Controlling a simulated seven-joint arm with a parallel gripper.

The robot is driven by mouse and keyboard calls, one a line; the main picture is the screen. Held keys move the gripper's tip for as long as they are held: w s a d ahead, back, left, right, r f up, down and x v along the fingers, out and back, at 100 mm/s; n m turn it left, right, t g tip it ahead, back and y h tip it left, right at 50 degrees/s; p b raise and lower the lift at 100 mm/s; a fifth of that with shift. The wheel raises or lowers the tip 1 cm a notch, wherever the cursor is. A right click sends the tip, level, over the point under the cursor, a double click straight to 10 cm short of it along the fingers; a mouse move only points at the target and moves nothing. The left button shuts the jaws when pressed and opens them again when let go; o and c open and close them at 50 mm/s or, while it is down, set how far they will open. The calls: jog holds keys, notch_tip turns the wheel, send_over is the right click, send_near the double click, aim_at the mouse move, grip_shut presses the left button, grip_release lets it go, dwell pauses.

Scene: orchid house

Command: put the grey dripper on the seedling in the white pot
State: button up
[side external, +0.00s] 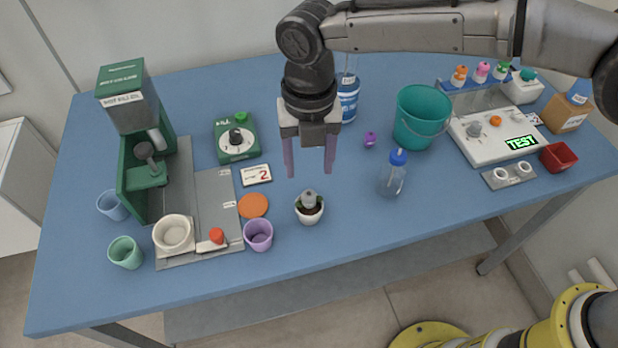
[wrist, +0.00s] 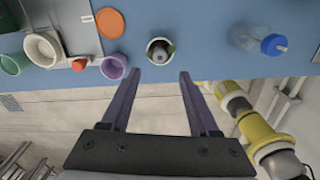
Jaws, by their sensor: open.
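The white pot (side external: 309,215) stands upright near the front middle of the table, with dark soil and a little green at its rim. The grey dripper (side external: 309,199) sits upright in the pot, over where the seedling is; the seedling is mostly hidden. In the wrist view the pot (wrist: 151,60) and the grey dripper (wrist: 161,50) lie just beyond the fingertips. My gripper (side external: 309,174) is open and empty above the pot, its two purple fingers pointing down and apart from the dripper. It also shows in the wrist view (wrist: 160,75).
A purple cup (side external: 258,236) and an orange disc (side external: 254,205) are left of the pot. A clear bottle with a blue cap (side external: 393,178) stands to the right. A purple dripper (side external: 370,140) lies behind. Several coloured drippers stand at the back right. The table's front edge is close.

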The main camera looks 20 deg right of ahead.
jog(key=shift+r, duration=1.85)
jog(key=s+d+r+m+t, duration=0.1)
jog(key=d+r+m, duration=0.35)
jog(key=d, duration=0.35)
jog(key=s+d+r+m+t+y, duration=0.1)
jog(key=d+r+m, duration=0.2)
jog(key=d+m, duration=0.35)
jog(key=s+d+r+m, duration=0.1)
jog(key=d+r+m, duration=0.3)
jog(key=d, duration=0.4)
jog(key=s+d+f+m+t, duration=0.1)
jog(key=s+d+f+m, duration=0.1)
jog(key=s+d+m, duration=0.6)
jog(key=s+d+f+m+t+h, duration=0.1)
jog(key=s+d+f+m+t, duration=0.1)
jog(key=s+d+m, duration=0.6)
jog(key=s+f+m, duration=0.1)
jog(key=s+m, duration=0.1)
jog(key=m, duration=0.1)
jog(key=shift+s+d+f+t, duration=0.25)
jog(key=shift+s+f+t, duration=0.05)
jog(key=shift+f, duration=0.05)
